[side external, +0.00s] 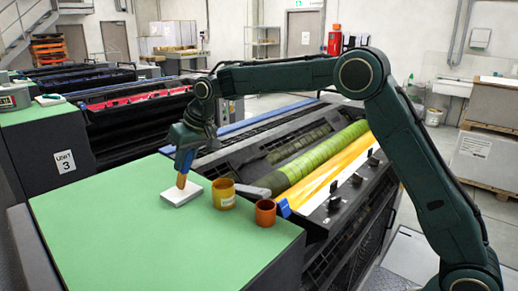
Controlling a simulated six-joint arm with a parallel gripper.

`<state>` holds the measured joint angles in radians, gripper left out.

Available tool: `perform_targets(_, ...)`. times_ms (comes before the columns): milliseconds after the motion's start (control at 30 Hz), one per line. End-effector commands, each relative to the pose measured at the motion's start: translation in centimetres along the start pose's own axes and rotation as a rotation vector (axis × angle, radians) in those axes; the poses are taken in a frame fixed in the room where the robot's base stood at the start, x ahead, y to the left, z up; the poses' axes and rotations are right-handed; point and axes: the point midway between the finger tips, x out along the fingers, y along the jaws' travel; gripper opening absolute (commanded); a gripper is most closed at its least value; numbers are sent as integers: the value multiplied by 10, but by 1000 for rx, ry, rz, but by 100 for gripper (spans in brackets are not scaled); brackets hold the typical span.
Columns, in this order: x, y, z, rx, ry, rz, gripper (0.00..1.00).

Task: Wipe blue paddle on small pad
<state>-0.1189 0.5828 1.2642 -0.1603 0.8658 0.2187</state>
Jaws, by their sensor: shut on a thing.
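The small white pad (174,200) lies flat on the green worktop, left of two small tins. My gripper (183,163) points down above the pad and is shut on a slim tool with a brown-orange lower part (182,181). The tool's lower end is at the pad's top, seemingly touching it.
A yellow tin (222,195) and a smaller orange tin (265,213) stand close to the right of the pad. The press with yellow-green rollers (325,155) is behind and right. The front of the green worktop (150,255) is clear.

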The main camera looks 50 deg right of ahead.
Motion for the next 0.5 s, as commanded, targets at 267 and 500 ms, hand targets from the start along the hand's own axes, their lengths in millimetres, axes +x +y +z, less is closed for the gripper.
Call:
perform_targets(267,0,6,0,0,1,0,0)
perform_targets(500,0,16,0,1,1,0,0)
